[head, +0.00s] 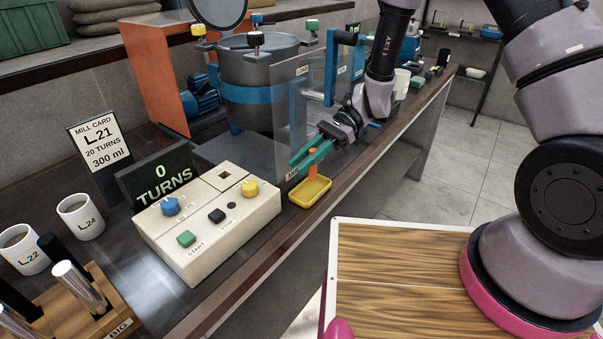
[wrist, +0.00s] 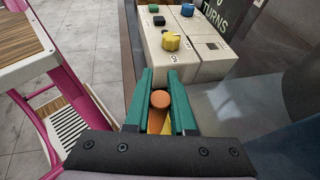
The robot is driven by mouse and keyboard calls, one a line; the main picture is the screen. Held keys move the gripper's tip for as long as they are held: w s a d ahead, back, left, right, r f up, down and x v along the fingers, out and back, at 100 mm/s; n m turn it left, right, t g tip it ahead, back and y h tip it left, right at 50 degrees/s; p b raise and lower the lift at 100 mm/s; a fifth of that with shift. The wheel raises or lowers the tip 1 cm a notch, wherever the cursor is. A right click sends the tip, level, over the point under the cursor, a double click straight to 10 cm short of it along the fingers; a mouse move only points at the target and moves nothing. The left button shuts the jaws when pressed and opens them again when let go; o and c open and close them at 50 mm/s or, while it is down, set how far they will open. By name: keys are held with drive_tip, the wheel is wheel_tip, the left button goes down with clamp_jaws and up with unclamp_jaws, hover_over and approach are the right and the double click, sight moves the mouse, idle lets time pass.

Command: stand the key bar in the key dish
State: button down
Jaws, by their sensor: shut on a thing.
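The key bar (head: 313,169) is a short orange bar. It stands about upright between the green fingers of my gripper (head: 297,163), which is shut on it. Its lower end is over or in the yellow key dish (head: 310,197), and I cannot tell whether it touches the dish floor. In the wrist view the bar's round orange top (wrist: 160,98) shows between the fingers (wrist: 160,76). A yellow part of the dish (wrist: 156,122) shows just below it, with the rest hidden by my gripper.
The cream control box (head: 205,222) with blue, yellow, green and black controls stands left of the dish. A clear guard panel (head: 295,110) and blue frame rise behind. The bench's front edge (head: 335,190) runs close to the dish. White mugs (head: 80,217) stand at the left.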

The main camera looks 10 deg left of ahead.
drive_tip(key=shift+s+a+f, duration=0.1)
drive_tip(key=shift+a+f, duration=0.05)
drive_tip(key=shift+f, duration=0.75)
drive_tip(key=shift+s+a+f, duration=0.1)
drive_tip(key=shift+f, duration=0.75)
drive_tip(key=shift+f, duration=0.1)
drive_tip(key=c, duration=0.8)
unclamp_jaws()
drive_tip(key=shift+o, duration=0.2)
